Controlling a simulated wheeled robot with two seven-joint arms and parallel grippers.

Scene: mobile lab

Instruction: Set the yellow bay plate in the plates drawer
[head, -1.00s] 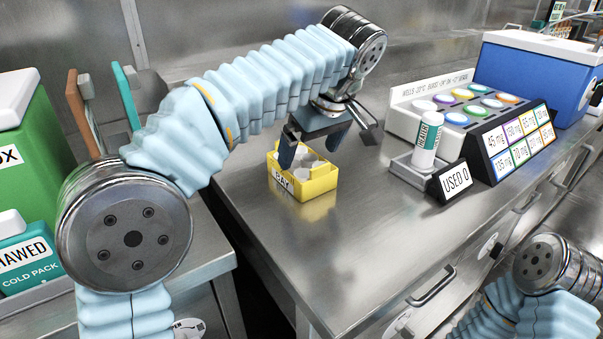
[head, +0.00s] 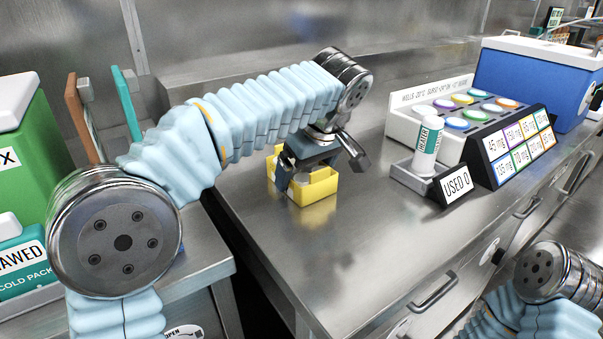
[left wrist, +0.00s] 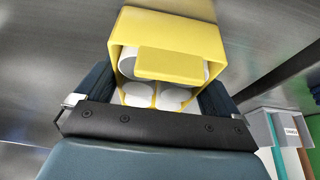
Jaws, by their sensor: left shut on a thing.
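The yellow bay plate (head: 318,188) is a box-like yellow holder with white round pieces in it. It stands on the steel bench near its left end. In the left wrist view the yellow holder (left wrist: 180,28) shows a yellow bar across its middle, with white cylinders around it. My left gripper (head: 303,172) is down over the holder and shut on it, a dark finger at each side. The gripper hides much of the holder and its label. Closed drawers with bar handles (head: 432,291) are in the bench front; I cannot read a plates label. My right gripper is out of view.
A white well rack (head: 400,118) with coloured lids, a white bottle (head: 427,142) and a "USED 0" sign (head: 456,186) stand right of the holder. A blue cooler (head: 530,85) is behind. The bench between holder and front edge is clear.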

